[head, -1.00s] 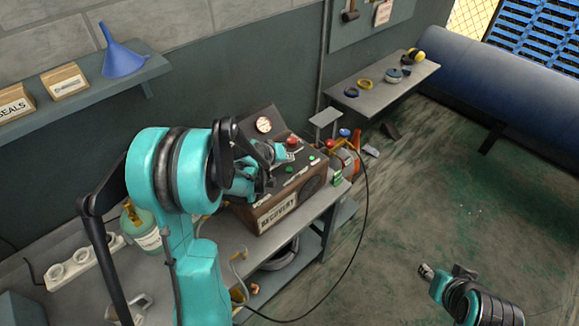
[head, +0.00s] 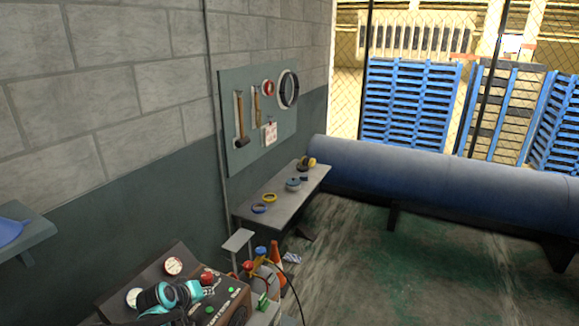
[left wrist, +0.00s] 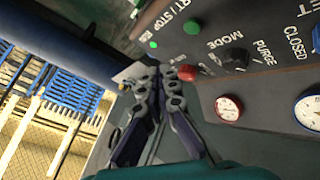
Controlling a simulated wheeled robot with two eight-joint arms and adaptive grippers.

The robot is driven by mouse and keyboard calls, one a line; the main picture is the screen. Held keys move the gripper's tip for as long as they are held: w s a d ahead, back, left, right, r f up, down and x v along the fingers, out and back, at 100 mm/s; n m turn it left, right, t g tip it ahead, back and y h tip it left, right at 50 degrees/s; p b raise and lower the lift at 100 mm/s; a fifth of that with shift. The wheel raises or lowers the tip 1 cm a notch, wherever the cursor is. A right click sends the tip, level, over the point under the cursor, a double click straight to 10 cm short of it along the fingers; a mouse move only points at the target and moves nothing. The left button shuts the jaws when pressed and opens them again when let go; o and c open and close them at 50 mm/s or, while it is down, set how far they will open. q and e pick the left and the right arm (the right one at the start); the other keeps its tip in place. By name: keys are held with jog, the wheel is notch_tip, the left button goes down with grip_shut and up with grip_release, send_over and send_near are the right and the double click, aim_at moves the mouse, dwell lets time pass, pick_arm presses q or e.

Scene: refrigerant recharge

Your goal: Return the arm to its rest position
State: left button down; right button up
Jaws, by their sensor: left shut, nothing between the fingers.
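My left gripper (head: 198,292) shows at the bottom of the head view, over the recovery machine (head: 232,312), with its teal wrist to the left. In the left wrist view my left gripper (left wrist: 158,74) has its linked fingers together and nothing held. The machine's control panel (left wrist: 262,30) fills the upper right there, with a green button (left wrist: 153,44), a black mode knob (left wrist: 236,57) and a red button (left wrist: 187,73) close behind the fingertips. I cannot tell whether the fingertips touch it. Most of my left arm is out of frame, and my right gripper is not seen.
A side table (head: 285,195) with tape rolls stands by the wall. A traffic cone (head: 278,254) and bottles stand behind the machine. A large blue tank (head: 440,185) lies at right; floor before it is open.

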pick_arm(q)
jog(key=s+d+f+m+b, duration=0.1)
jog(key=s+d+m+b, duration=0.1)
jog(key=s, duration=0.6)
jog(key=s+d+f+m+g+y+b, duration=0.1)
jog(key=s+d+f+m+b, duration=0.1)
jog(key=s+d+b, duration=0.3)
jog(key=s+d+f+m+b, duration=0.2)
jog(key=s+d+b, duration=0.1)
jog(key=s, duration=0.8)
jog(key=shift+s+d+y+b, duration=0.3)
jog(key=shift+s+d+b, duration=0.05)
jog(key=shift+s+d, duration=0.05)
